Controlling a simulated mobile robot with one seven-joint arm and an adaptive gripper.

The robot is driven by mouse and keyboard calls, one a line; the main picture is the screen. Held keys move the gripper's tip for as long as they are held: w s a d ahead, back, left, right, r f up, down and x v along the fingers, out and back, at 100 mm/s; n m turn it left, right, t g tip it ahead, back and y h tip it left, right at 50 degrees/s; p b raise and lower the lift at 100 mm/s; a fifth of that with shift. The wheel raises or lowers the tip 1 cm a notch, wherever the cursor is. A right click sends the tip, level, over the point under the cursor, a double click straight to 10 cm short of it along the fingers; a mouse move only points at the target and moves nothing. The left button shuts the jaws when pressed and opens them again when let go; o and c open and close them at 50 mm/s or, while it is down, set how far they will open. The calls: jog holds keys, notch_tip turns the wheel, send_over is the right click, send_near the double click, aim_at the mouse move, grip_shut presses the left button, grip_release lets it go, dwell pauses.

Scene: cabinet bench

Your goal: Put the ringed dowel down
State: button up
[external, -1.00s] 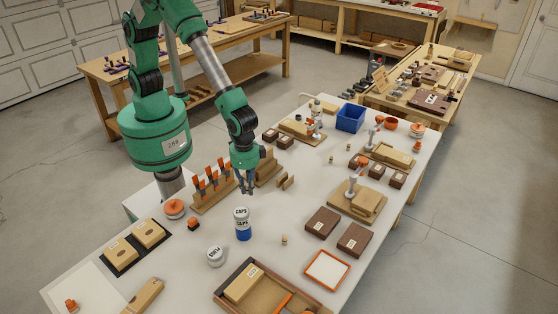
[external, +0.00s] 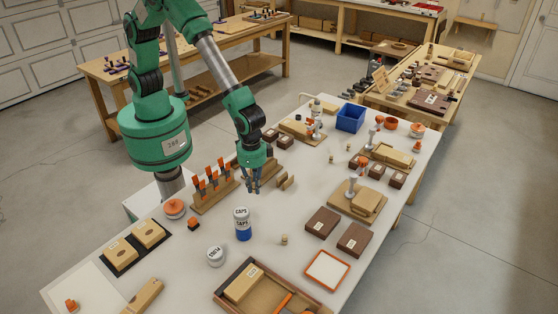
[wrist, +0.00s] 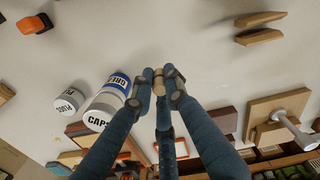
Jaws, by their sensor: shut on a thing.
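My gripper (wrist: 158,92) has blue fingers closed around a small tan dowel (wrist: 158,80), whose end shows between the fingertips in the wrist view. Its ring is too small to make out. In the external view my gripper (external: 254,188) points down over the white bench, right of the clamp rack and behind the CAPS jar. The dowel is not clear there, and I cannot tell its height above the bench. Another small tan dowel (external: 284,240) stands on the bench, right of the CAPS jar.
The CAPS jar (external: 242,223) and the PLUGS jar (external: 215,255) stand in front of my gripper. A rack with orange clamps (external: 213,190) is to its left, and two thin wooden pieces (external: 286,181) are to its right. Bare bench lies between these and the dark boxes (external: 322,222).

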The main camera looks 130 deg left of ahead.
aim_at(353, 112)
jog(key=w+a, duration=0.5)
jog(key=a, duration=0.8)
jog(key=w+a+r+n+p, duration=0.1)
jog(key=w+a, duration=0.4)
jog(key=a, duration=0.8)
jog(key=w+a, duration=0.5)
jog(key=a, duration=0.9)
jog(key=s+a, duration=0.5)
jog(key=a, duration=0.9)
jog(key=s+a, duration=0.5)
jog(key=a, duration=0.9)
jog(key=s+a, duration=0.4)
jog(key=a, duration=0.9)
jog(key=shift+s+a+f+n+p, duration=0.3)
jog(key=shift+s+a+p, duration=0.1)
jog(key=shift+p, duration=0.05)
jog(key=shift+f+b, duration=0.5)
jog(key=shift+f, duration=2.6)
jog(key=shift+f, duration=1.9)
